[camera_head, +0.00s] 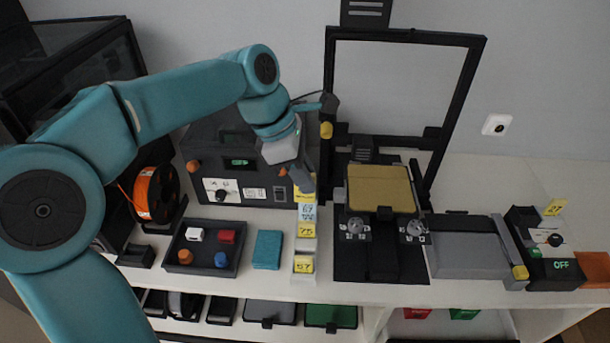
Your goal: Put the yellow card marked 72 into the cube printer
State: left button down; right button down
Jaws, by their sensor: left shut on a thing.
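My left gripper (303,180) reaches down from the upper left to the top of a holder with a column of cards. It is shut on a yellow card (304,195), mostly covered by the fingers; its number cannot be read. Below it in the column are a pale blue card (307,211), a yellow card that looks marked 75 (306,230) and a yellow card marked 57 (303,265). A black box-shaped machine with glassy panels (75,75) at the far left looks like the cube printer. No card slot on it can be made out. My right gripper is not visible.
An open-frame printer (478,55) with a tan bed stands right of the cards. A dark control box (225,165) is behind them. An orange spool (155,193), a tray of small blocks (185,268) and a teal block (267,249) lie left. A device reading OFF (545,240) is right.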

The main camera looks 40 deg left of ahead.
pick_arm(q)
jog(key=s+a+f+m+g, duration=0.3)
jog(key=s+a+f+m, duration=0.1)
jog(key=a+m, duration=0.45)
jog(key=s+a+f+m+g, duration=0.3)
jog(key=a+m, duration=0.4)
jog(key=a, duration=0.3)
jog(key=s+a+f+m+t+y, duration=0.15)
jog(key=s+a+m+y, duration=0.25)
jog(key=s+a+m, duration=0.45)
jog(key=s+a+f+m+y, duration=0.2)
jog(key=s+a+m+y, duration=0.25)
jog(key=s+m, duration=0.6)
jog(key=shift+m+h, duration=0.45)
jog(key=shift+m, duration=0.3)
jog(key=f+b, duration=0.2)
jog(key=w+f+b, duration=0.1)
jog(key=f+b, duration=0.1)
jog(key=f, duration=0.1)
jog(key=shift+w+a+f, duration=0.15)
jog(key=shift+f, duration=0.05)
jog(key=shift+r, duration=0.35)
jog(key=shift+f, duration=0.15)
